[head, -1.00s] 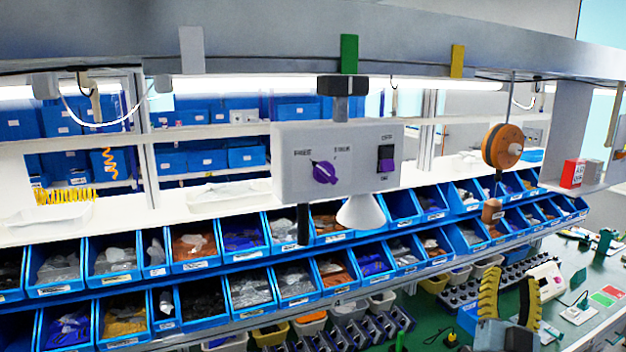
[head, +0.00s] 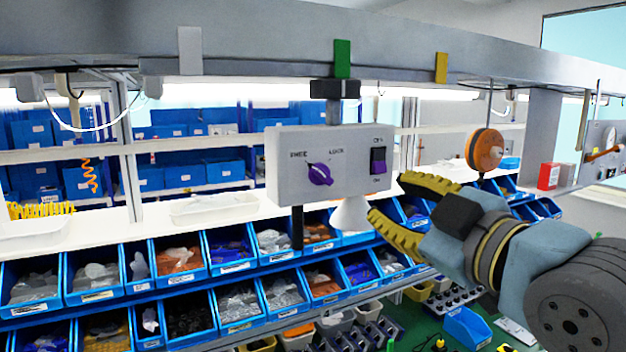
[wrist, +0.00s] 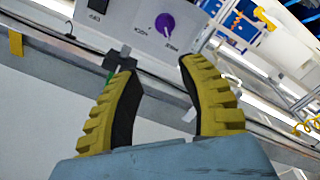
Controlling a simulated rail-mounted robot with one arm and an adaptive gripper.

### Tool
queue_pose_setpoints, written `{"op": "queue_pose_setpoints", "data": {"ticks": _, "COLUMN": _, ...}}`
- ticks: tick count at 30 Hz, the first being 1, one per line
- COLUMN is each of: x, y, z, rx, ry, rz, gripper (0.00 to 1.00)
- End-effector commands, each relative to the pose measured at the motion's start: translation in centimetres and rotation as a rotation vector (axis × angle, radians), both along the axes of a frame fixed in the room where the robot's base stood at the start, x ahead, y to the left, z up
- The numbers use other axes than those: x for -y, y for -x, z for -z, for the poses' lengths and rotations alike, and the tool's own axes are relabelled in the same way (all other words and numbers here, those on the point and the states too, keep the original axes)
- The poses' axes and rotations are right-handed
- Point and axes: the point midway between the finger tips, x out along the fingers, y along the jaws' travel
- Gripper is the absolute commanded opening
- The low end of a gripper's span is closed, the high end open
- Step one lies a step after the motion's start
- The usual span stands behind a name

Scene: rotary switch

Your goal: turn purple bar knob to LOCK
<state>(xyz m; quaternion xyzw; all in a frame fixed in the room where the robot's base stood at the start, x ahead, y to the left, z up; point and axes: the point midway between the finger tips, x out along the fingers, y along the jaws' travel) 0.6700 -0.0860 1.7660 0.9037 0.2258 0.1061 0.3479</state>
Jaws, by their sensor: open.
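The purple bar knob (head: 320,174) sits on the left half of a grey box (head: 345,188) hanging from the overhead beam. Labels FREE and LOCK stand above it; its dark pointer end aims up-left, toward FREE. In the wrist view the knob (wrist: 165,23) is at the top, beyond the fingers, with its labels upside down. My gripper (head: 385,207) is open and empty, with yellow ribbed fingers, to the right of the box and lower than the knob in the head view. The fingers also show in the wrist view (wrist: 158,68), wide apart and not touching the knob.
A dark rocker switch (head: 378,162) with ON/OFF labels is on the right of the box. A white cone (head: 350,214) and a dark rod (head: 297,228) hang below it. An orange reel (head: 485,149) hangs to the right. Blue bins (head: 240,305) fill the shelves below.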

Motion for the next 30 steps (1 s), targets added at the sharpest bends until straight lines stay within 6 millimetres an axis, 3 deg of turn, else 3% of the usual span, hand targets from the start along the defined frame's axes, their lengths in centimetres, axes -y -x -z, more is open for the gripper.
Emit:
{"op": "queue_pose_setpoints", "data": {"ticks": 4, "x": -0.4, "y": 0.6, "z": 0.1, "rx": -0.011, "ry": 0.052, "rz": 0.001, "gripper": 0.41}}
{"op": "queue_pose_setpoints", "data": {"ticks": 10, "x": -1.1, "y": -0.5, "z": 0.1, "rx": -0.013, "ry": 0.052, "rz": -0.003, "gripper": 0.41}}
{"op": "queue_pose_setpoints", "data": {"ticks": 30, "x": -5.4, "y": -8.3, "z": 0.0, "rx": -0.016, "ry": 0.048, "rz": -0.002, "gripper": 0.41}}
